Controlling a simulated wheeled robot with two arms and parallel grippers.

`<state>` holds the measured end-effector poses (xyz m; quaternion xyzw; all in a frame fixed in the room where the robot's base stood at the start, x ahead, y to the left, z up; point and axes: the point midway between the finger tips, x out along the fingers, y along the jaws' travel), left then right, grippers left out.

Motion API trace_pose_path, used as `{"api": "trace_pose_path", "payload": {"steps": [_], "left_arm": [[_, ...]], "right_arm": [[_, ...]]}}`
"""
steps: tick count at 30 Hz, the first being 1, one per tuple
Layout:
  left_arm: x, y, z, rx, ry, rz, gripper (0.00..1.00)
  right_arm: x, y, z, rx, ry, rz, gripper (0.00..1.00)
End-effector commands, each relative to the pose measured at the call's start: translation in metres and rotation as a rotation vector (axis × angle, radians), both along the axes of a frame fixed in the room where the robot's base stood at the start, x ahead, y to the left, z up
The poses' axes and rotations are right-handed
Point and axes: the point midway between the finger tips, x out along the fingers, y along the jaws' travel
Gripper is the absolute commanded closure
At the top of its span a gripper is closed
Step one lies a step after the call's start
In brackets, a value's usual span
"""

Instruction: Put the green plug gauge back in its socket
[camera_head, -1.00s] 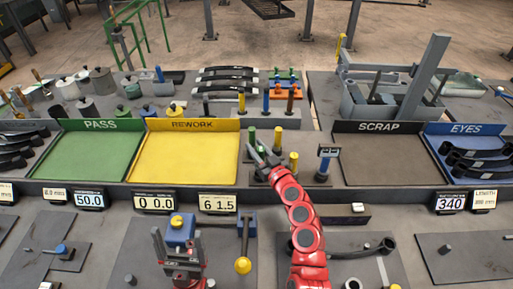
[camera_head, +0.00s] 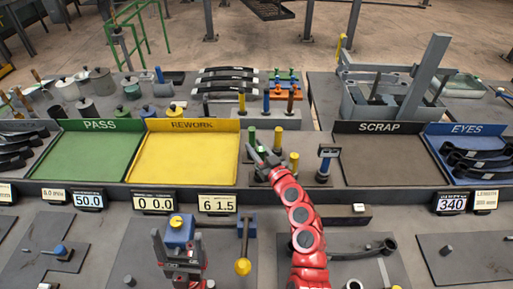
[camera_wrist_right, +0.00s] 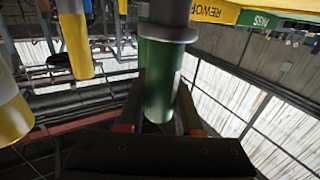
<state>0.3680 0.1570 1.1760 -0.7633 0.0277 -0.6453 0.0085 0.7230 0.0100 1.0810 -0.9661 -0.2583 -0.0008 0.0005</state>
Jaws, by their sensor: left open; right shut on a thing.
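The green plug gauge (camera_wrist_right: 160,80) is between the fingers of my right gripper (camera_wrist_right: 158,115) in the right wrist view, with a grey collar at the top of that view. The socket and the gauge's seating are not clearly visible. My left gripper (camera_head: 183,268) is open and low, beside the blue block with a yellow knob (camera_head: 180,230).
A yellow gauge (camera_head: 294,161) and a blue-topped gauge (camera_head: 327,160) stand close right of my right gripper. The yellow REWORK tray (camera_head: 190,160) lies left and the grey SCRAP tray (camera_head: 395,165) right; both are empty. A yellow-knobbed lever (camera_head: 243,265) stands between my arms.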

Motion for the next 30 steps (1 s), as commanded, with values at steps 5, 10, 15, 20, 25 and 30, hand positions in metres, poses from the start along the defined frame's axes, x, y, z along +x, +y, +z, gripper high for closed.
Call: {"api": "trace_pose_path", "payload": {"steps": [5,10,15,20,25,30], "left_arm": [[0.0,0.0,-0.003,0.0,0.0,0.0,0.1],[0.0,0.0,-0.007,0.0,0.0,0.0,0.1],[0.0,0.0,-0.01,0.0,0.0,0.0,0.1],[0.0,0.0,-0.013,0.0,0.0,0.0,0.1],[0.0,0.0,-0.017,0.0,0.0,0.0,0.1],[0.0,0.0,-0.02,0.0,0.0,0.0,0.1]], "right_arm": [[0.0,0.0,-0.002,0.0,-0.001,0.0,1.0],[0.0,0.0,-0.005,0.0,-0.001,0.0,1.0],[0.0,0.0,-0.008,0.001,0.0,0.0,1.0],[0.0,0.0,-0.011,0.001,0.0,0.0,1.0],[0.0,0.0,-0.014,0.001,0.0,0.0,1.0],[0.0,0.0,-0.017,0.0,-0.001,0.0,1.0]]}}
